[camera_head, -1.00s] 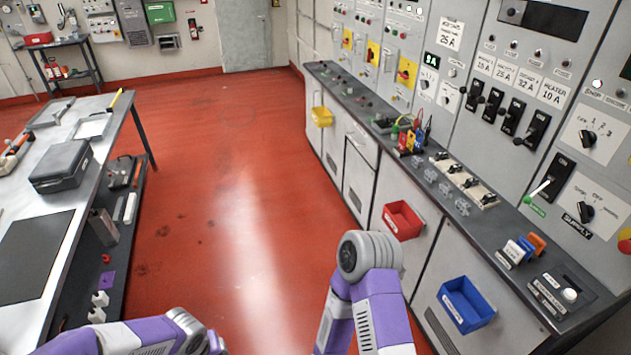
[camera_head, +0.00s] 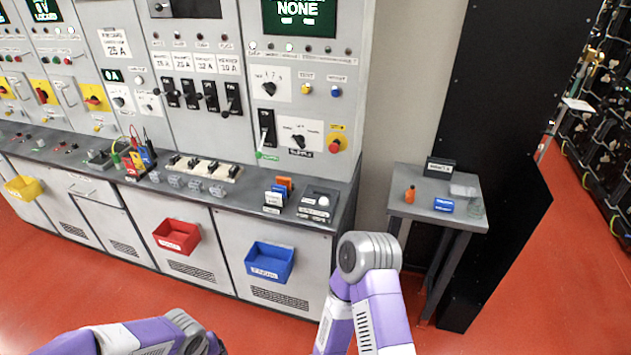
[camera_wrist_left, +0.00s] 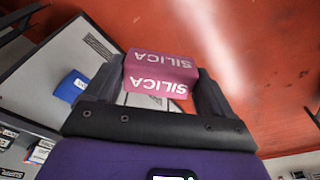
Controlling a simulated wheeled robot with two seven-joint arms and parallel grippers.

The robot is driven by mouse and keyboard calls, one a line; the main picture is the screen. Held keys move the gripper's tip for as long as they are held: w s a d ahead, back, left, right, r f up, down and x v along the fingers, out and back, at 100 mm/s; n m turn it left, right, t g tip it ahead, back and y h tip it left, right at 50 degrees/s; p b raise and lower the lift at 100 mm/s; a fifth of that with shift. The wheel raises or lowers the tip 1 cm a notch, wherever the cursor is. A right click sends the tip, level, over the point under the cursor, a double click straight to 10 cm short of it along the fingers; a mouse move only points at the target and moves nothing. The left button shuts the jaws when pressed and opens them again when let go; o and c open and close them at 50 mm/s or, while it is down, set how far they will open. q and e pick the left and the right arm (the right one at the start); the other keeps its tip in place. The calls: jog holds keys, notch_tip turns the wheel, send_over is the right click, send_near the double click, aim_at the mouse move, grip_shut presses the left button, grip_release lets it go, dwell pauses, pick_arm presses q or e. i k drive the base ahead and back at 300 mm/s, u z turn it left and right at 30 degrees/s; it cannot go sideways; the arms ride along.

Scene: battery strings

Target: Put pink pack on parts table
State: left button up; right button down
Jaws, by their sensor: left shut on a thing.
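The pink pack (camera_wrist_left: 162,68), printed SILICA, shows in the left wrist view. My left gripper (camera_wrist_left: 162,88) is shut on it, with one dark finger on each side, and holds it above the red floor. In the head view the pack and both grippers are out of the picture; only my arm links show at the bottom. A small grey table (camera_head: 408,208) stands right of centre, beyond my right arm. A small dark sign stands at its back, its text too small to read; it may be the parts table.
An orange bottle (camera_head: 410,194), a blue box (camera_head: 443,204) and clear items sit on the small table. A black panel (camera_head: 490,150) stands to its right. The control cabinets with a red bin (camera_head: 177,236) and a blue bin (camera_head: 269,262) line the left. Open red floor lies in front.

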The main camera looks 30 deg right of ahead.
aim_at(432, 187)
jog(key=z, duration=2)
jog(key=i, duration=2.15)
